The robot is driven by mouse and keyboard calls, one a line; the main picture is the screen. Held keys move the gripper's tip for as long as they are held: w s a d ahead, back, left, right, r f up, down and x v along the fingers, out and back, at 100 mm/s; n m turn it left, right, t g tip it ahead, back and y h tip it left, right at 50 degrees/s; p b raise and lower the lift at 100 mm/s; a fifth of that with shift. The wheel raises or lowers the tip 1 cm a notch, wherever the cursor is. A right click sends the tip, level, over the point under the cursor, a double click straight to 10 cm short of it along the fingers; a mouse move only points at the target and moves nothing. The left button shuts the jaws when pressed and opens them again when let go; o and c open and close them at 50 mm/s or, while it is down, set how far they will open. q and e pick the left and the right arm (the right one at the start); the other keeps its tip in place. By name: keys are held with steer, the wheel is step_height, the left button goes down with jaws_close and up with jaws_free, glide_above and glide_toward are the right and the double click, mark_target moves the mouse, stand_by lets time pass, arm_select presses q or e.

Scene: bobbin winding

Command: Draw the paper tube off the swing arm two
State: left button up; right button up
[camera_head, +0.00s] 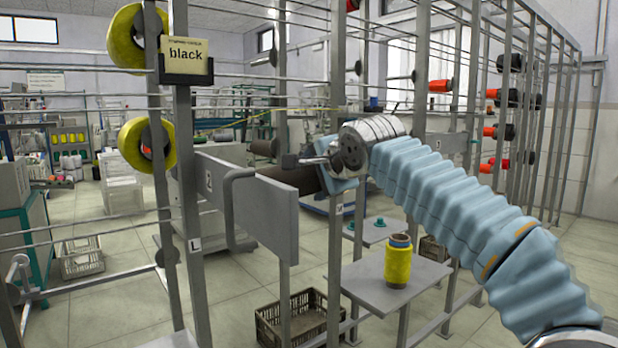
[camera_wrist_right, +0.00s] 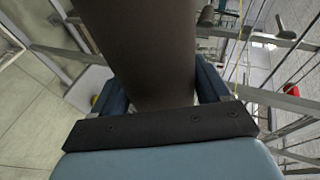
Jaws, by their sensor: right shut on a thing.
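The paper tube, a dark brown cylinder (camera_head: 297,178), shows partly in the head view behind a grey panel (camera_head: 262,196), beside my right gripper (camera_head: 337,180). In the right wrist view the tube (camera_wrist_right: 148,45) runs between the two blue fingers of my right gripper (camera_wrist_right: 160,82), which is shut on it. The panel and gripper hide much of the tube in the head view. I cannot tell whether the tube is still around the swing arm. My left gripper is out of view.
A yellow bobbin (camera_head: 398,262) stands on a grey shelf (camera_head: 365,288) below my right arm. A dark crate (camera_head: 291,318) is on the floor. Grey posts and a handle (camera_head: 232,205) stand close on the left. A "black" sign (camera_head: 186,55) hangs above.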

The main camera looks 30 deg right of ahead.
steer(key=shift+d+r, duration=0.15)
steer(key=shift+d, duration=1.15)
steer(key=shift+d+r, duration=0.1)
steer(key=shift+d, duration=1.15)
steer(key=d, duration=0.8)
steer(key=shift+w+r, duration=0.15)
steer(key=shift+r, duration=0.2)
steer(key=shift+d, duration=0.1)
